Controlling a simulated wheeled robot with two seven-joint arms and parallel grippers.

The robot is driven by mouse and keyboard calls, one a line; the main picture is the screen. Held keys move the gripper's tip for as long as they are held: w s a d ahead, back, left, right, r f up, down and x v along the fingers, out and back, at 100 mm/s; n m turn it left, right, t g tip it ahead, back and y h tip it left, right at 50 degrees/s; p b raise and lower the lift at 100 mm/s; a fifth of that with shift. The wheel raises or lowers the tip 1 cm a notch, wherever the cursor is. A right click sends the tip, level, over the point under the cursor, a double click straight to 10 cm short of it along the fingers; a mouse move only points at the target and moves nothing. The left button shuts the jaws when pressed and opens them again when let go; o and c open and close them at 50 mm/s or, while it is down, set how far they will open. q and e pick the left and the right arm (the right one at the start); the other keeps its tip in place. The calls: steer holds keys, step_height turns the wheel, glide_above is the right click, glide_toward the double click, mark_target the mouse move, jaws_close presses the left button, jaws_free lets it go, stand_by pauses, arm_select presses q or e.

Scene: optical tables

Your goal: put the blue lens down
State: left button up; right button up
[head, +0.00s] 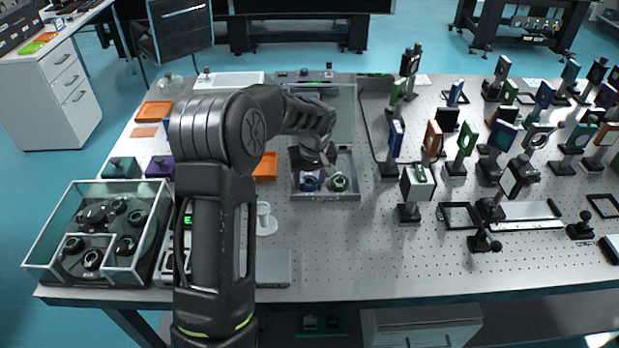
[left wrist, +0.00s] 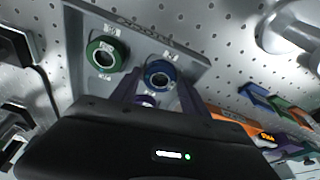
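The blue lens (left wrist: 160,74) is a dark round optic with a blue ring. It sits on the grey lens holder (left wrist: 75,40) beside the green-ringed lens (left wrist: 105,54). In the head view the blue lens (head: 309,183) is at the left of the holder's front part, with the green lens (head: 340,182) to its right. My left gripper (left wrist: 159,76) is over the blue lens, its fingers apart on either side with small gaps visible. In the head view my left gripper (head: 308,164) is just above the holder. A purple-ringed lens (left wrist: 146,101) shows partly between the fingers. My right gripper is not in view.
A clear-walled box (head: 100,232) with several round dark parts stands at the left front. An orange tray (head: 265,166) is left of the holder. Many upright mounted optics (head: 465,148) crowd the right side. The perforated tabletop (head: 370,250) in front is clear.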

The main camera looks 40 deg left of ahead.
arm_select(q)
steer(key=shift+r, duration=0.1)
steer(key=shift+r+p, duration=0.55)
steer(key=shift+p, duration=0.1)
steer(key=b+v, duration=0.1)
steer(key=v, duration=1.1)
steer(key=shift+b, duration=0.4)
